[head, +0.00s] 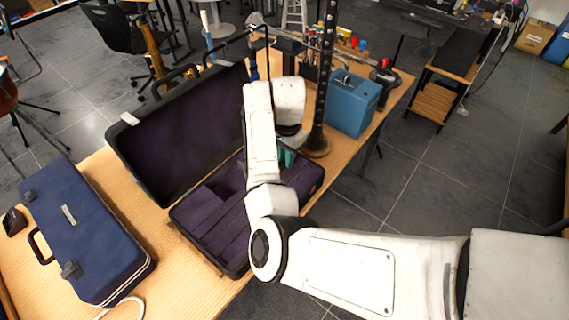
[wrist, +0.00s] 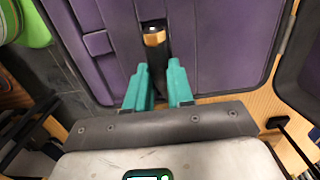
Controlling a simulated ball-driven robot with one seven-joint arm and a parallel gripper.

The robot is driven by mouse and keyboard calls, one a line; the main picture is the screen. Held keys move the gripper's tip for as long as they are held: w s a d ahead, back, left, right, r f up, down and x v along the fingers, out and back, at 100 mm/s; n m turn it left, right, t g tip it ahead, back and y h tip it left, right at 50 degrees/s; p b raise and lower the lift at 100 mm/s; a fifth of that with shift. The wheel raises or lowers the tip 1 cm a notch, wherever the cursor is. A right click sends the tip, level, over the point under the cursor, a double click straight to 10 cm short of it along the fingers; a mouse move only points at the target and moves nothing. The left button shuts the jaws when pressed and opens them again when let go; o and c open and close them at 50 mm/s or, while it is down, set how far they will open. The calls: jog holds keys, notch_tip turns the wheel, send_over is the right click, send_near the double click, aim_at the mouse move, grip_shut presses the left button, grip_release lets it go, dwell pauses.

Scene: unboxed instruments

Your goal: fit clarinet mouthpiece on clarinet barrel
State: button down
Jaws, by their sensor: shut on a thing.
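My gripper (wrist: 159,72) has teal fingers, shut on a black piece with a tan, cork-like band (wrist: 154,39), which looks like the clarinet mouthpiece. Its banded end points away from the fingers, over the purple case lining; I cannot tell its clearance. In the head view my white arm hides most of the gripper and the held piece; only a bit of teal shows over the open case. A tall black clarinet-like column with holes (head: 326,75) stands upright on a flared foot, right of my arm. Its top is cut off by the frame, so I cannot make out the barrel.
The open black case (head: 205,235) with purple lining lies on the wooden table, its lid (head: 180,140) raised behind. A closed blue case (head: 82,240) lies at left. A blue box (head: 352,103) stands right of the column. Bare wood shows at the front left.

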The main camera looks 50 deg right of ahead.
jog(key=shift+r+p, duration=0.75)
jog(key=shift+p, duration=0.15)
dwell(0.7)
jog(key=shift+r+p, duration=2.1)
jog(key=shift+p, duration=0.05)
